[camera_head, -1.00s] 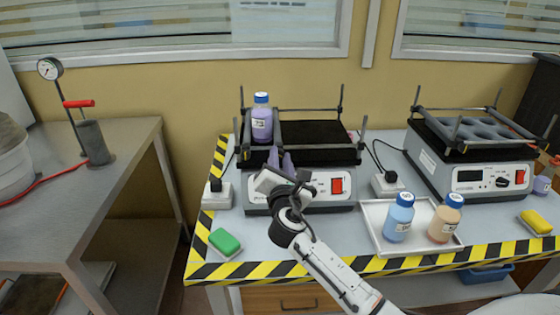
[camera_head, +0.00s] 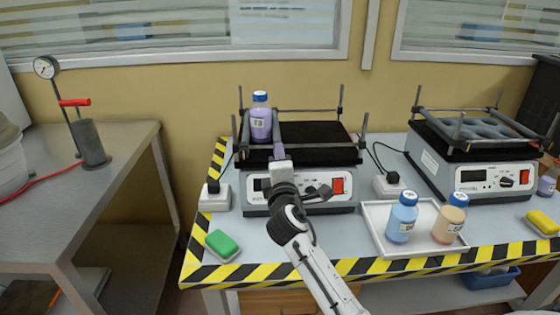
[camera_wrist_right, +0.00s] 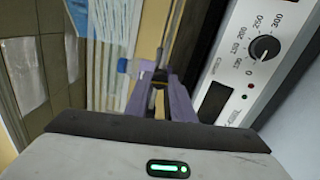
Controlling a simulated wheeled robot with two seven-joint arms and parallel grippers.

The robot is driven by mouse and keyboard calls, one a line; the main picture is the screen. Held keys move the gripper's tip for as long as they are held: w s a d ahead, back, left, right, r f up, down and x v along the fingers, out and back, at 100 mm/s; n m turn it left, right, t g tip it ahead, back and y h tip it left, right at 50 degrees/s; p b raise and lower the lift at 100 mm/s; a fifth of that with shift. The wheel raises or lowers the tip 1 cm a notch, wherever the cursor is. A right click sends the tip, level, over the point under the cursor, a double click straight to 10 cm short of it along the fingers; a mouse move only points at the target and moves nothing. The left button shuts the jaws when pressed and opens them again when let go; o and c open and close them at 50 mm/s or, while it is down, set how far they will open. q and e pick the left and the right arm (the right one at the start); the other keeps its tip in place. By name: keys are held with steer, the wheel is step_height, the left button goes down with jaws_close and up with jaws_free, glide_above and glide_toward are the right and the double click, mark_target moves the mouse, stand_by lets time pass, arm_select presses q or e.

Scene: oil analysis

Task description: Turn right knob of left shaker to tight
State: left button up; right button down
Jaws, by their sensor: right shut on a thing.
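The left shaker (camera_head: 310,190) stands on the left part of the striped-edge table, with a black platform and a frame of rods on top. A bottle of purple liquid with a blue cap and a "73"-like label (camera_head: 260,118) stands at the left of its platform, beside a dark clamp bar (camera_head: 277,128). My right gripper (camera_head: 279,157) is at the front end of this bar. In the right wrist view its two purple fingers (camera_wrist_right: 162,82) are shut on a small dark knob (camera_wrist_right: 160,75), which the gripper mostly hides in the head view. My left gripper is not in view.
A red switch (camera_head: 338,186) and a speed dial (camera_wrist_right: 265,47) are on the shaker's front panel. A tray (camera_head: 375,215) with a blue bottle (camera_head: 402,218) and an orange bottle (camera_head: 449,219) lies to the right. A green sponge (camera_head: 221,243) lies front left. A second shaker (camera_head: 470,165) stands right.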

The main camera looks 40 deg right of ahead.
steer(key=shift+m, duration=0.7)
steer(key=c, duration=1.5)
jaws_free()
steer(key=shift+s, duration=0.1)
steer(key=v, duration=1)
steer(key=shift+s+b, duration=0.1)
steer(key=shift+b, duration=0.2)
